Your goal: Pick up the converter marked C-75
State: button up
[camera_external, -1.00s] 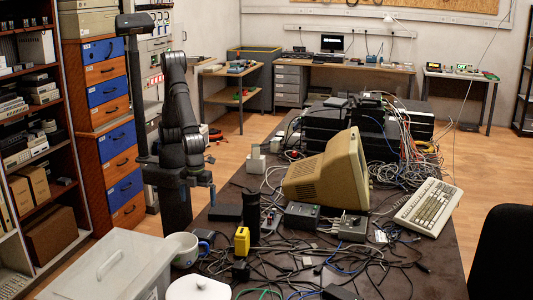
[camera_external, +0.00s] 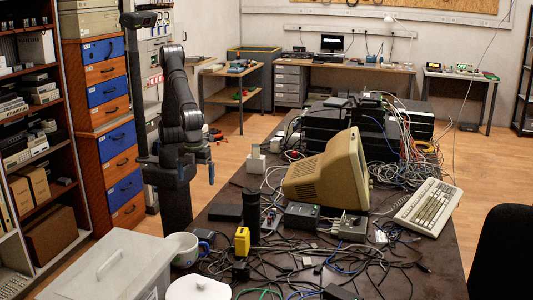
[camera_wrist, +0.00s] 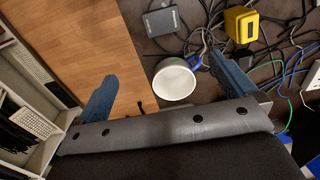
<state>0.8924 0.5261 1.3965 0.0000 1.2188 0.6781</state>
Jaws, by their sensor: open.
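No marking C-75 can be read in either view, so I cannot tell which box is the converter. A flat dark box with a small pale mark (camera_wrist: 165,20) lies on the table near the top of the wrist view. A flat dark box (camera_external: 226,212) also lies near the table's left edge in the external view. A dark box with lit or pale details (camera_external: 301,215) sits in front of the beige monitor, with another grey box (camera_external: 352,227) to its right. My gripper (camera_wrist: 160,68) is open and empty, above the table's left edge (camera_external: 208,172).
A white mug (camera_wrist: 174,80) stands between my fingers in the wrist view, well below them. A yellow device (camera_external: 242,241) and a black cylinder (camera_external: 251,215) stand nearby. Loose cables cover much of the table. A lidded bin (camera_external: 110,268) stands at front left.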

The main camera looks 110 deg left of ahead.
jog(key=shift+f, duration=0.1)
dwell(0.6)
jog(key=a+f+h, duration=0.4)
jog(key=a+f, duration=0.3)
send_near(202, 233)
jog(key=x, duration=0.8)
jog(key=shift+f, duration=0.25)
jog(key=c, duration=0.9)
jog(key=shift+h, duration=0.3)
jog(key=shift+c, duration=0.9)
jog(key=shift+r, duration=0.1)
